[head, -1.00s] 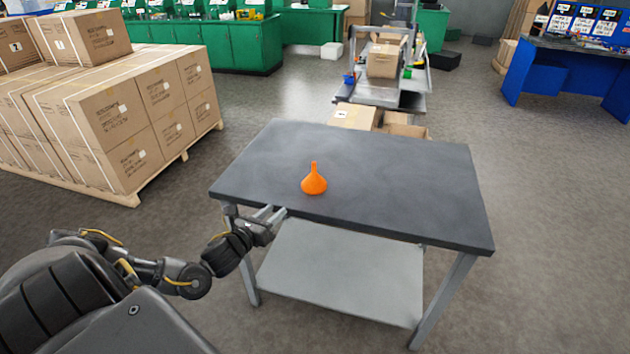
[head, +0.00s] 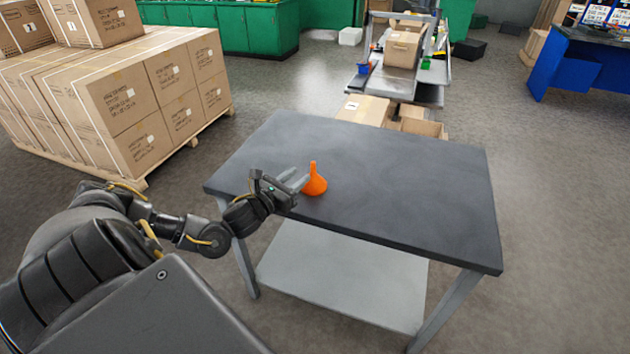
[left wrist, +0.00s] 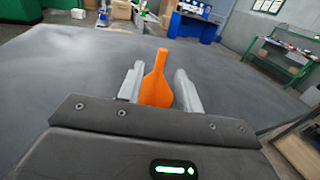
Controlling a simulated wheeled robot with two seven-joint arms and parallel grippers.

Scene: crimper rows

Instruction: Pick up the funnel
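An orange funnel (head: 314,184) stands on the dark grey table (head: 400,190) near its front left edge, wide end down and spout up. My left gripper (head: 293,180) is just left of the funnel, low over the table. In the left wrist view the funnel (left wrist: 157,85) shows between the two open fingers of my left gripper (left wrist: 160,88), its spout pointing up. A gap shows beside the funnel's narrow part; whether the fingers touch its wide body I cannot tell. My right gripper is in neither view.
The rest of the tabletop is clear. A lower grey shelf (head: 340,275) sits under it. Stacked cartons on a pallet (head: 150,100) stand to the left. A cart with boxes (head: 405,75) is behind the table, and a blue bench (head: 580,65) at the far right.

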